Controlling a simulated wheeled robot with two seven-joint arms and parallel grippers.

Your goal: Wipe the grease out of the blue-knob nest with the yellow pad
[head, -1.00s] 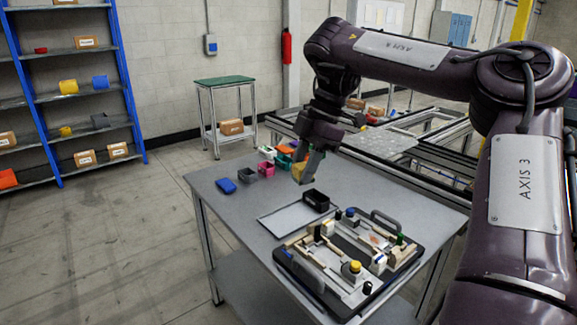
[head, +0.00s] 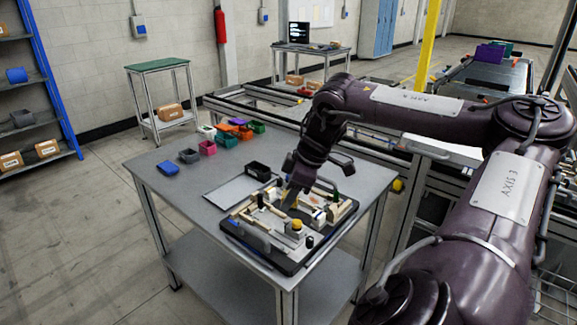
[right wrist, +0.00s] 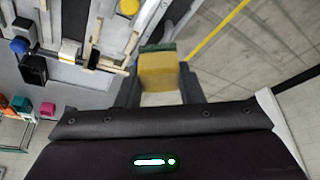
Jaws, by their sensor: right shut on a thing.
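The yellow pad (right wrist: 160,72), with a green layer along one edge, is between the fingers of my right gripper (right wrist: 160,85) in the right wrist view. In the head view my right gripper (head: 291,200) points down over the pallet fixture (head: 262,247) and covers part of it. A blue knob (right wrist: 19,45) shows at the left of the right wrist view, to the left of the pad. A yellow knob (head: 297,226) stands near the fixture's front. I cannot make out the grease in the blue-knob nest. My left gripper is not in view.
A black open box (head: 258,171) and a light grey tray (head: 226,190) lie behind the fixture. Several coloured bins, one of them pink (head: 207,148), and a blue item (head: 168,168) stand at the table's back left.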

